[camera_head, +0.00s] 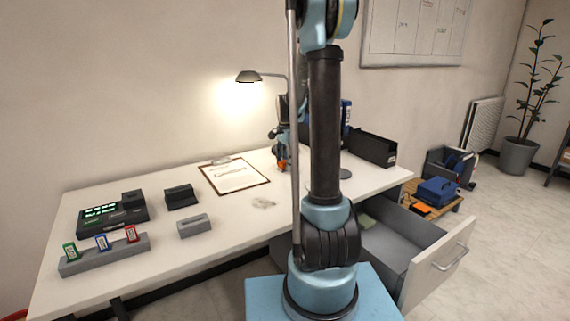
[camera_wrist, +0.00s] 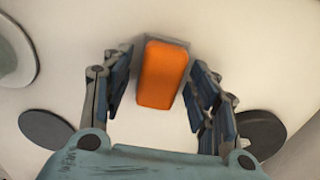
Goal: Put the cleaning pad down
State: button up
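The cleaning pad is an orange block with rounded corners (camera_wrist: 163,75) and a grey part along its top and right edge. In the wrist view it lies between the two fingers of my gripper (camera_wrist: 162,85). Narrow light gaps show on both sides of it, so the fingers look open and apart from it. In the head view a small orange patch (camera_head: 282,165) shows below my gripper (camera_head: 281,152) at the back of the white desk (camera_head: 230,235). My arm hides part of this area, and the pad's underside is hidden.
Dark round discs (camera_wrist: 46,130) (camera_wrist: 262,133) lie either side of my gripper. A clipboard (camera_head: 233,177) lies left of it, and a black box (camera_head: 372,149) stands right. The lamp (camera_head: 249,76) hangs behind. An open drawer (camera_head: 440,265) juts out at right. The desk's front middle is mostly clear.

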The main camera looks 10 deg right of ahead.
notch_tip(320, 180, up, 12)
dwell(0.9)
